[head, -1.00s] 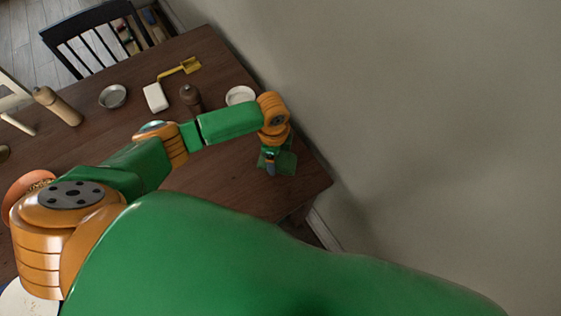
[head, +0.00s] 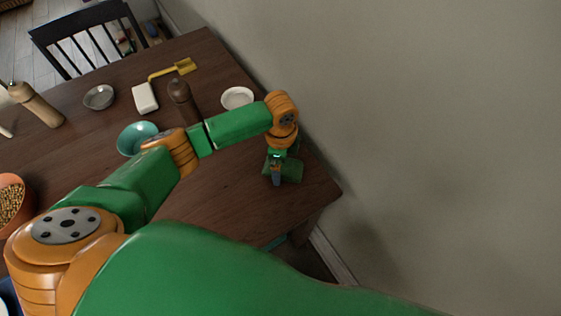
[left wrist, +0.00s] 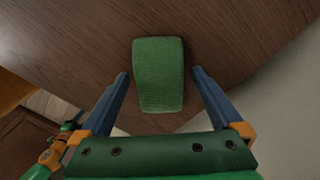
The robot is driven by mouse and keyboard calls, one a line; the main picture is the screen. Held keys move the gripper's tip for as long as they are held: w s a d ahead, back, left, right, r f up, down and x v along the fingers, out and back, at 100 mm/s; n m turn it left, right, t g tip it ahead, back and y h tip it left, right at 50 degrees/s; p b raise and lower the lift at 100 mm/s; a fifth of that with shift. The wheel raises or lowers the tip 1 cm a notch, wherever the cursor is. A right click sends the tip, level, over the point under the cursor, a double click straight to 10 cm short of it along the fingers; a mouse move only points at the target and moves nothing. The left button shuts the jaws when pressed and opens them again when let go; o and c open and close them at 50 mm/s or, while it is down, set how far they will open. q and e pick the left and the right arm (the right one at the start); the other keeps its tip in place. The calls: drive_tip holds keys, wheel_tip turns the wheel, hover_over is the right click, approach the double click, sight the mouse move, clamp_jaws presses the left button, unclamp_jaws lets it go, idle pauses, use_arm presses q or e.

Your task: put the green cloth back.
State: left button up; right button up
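The green cloth (head: 291,171) lies as a small folded rectangle on the wooden table near the right corner, by the wall. In the left wrist view the cloth (left wrist: 159,75) lies between my two blue fingers. My left gripper (head: 277,182) points down over the cloth and partly hides it in the head view. In the left wrist view my left gripper (left wrist: 160,75) is open, with a gap between each finger and the cloth. A small green and orange part, probably of my right arm, shows at the lower left of that view; its fingers cannot be made out.
The wooden table (head: 230,190) ends close to the wall. A white dish (head: 237,97), brown mill (head: 181,97), white block (head: 145,97), yellow utensil (head: 184,67), grey bowl (head: 99,97) and teal bowl (head: 135,138) stand farther back. A dark chair (head: 85,40) is beyond.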

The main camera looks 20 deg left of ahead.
use_arm(q)
drive_tip(key=shift+r, duration=0.1)
wheel_tip(320, 180, up, 12)
drive_tip(key=shift+p, duration=0.45)
